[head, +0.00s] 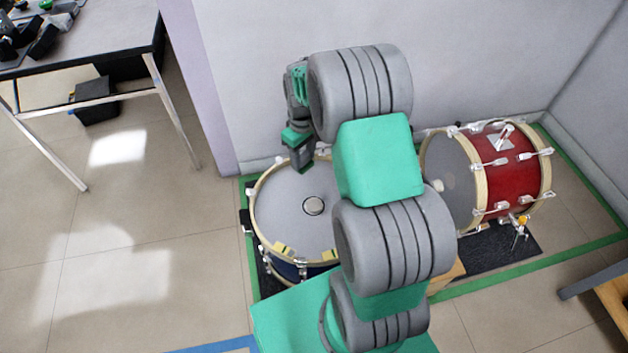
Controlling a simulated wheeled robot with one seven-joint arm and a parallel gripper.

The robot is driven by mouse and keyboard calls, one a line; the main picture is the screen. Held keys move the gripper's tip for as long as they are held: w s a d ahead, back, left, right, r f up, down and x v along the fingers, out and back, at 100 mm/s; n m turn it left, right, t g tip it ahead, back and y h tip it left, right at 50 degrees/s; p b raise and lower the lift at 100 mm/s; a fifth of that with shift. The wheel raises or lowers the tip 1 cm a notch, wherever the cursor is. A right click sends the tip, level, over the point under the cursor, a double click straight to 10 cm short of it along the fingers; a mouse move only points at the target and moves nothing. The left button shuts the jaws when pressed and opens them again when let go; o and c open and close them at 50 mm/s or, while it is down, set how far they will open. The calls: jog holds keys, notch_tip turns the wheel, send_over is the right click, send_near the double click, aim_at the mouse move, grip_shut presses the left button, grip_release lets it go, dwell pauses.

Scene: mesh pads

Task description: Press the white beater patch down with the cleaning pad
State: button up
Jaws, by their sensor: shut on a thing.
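My gripper (301,163) points down above the far part of the left drum's grey head (285,190). It is shut on what I take to be the cleaning pad, but the pad is too small and dark here to make out. A small white spot (437,185) also shows on the red drum's head. I cannot tell for certain which of these is the beater patch.
The red drum (517,165) lies on its side at the right, by a black mat (508,255). My arm hides the left drum's right side. Walls stand close behind the drums. A table (80,50) with dark items is at upper left. The floor at left is clear.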

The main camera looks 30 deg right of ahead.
jog(key=n, duration=0.2)
send_over(314, 205)
notch_tip(314, 205, down, 12)
jog(key=shift+w+f+b, duration=0.15)
jog(key=shift+f+b, duration=2.25)
jog(key=shift+f, duration=0.95)
jog(key=shift+d+f, duration=0.1)
jog(key=shift+f, duration=0.2)
jog(key=shift+r, duration=0.1)
notch_tip(314, 205, up, 7)
jog(key=p, duration=0.5)
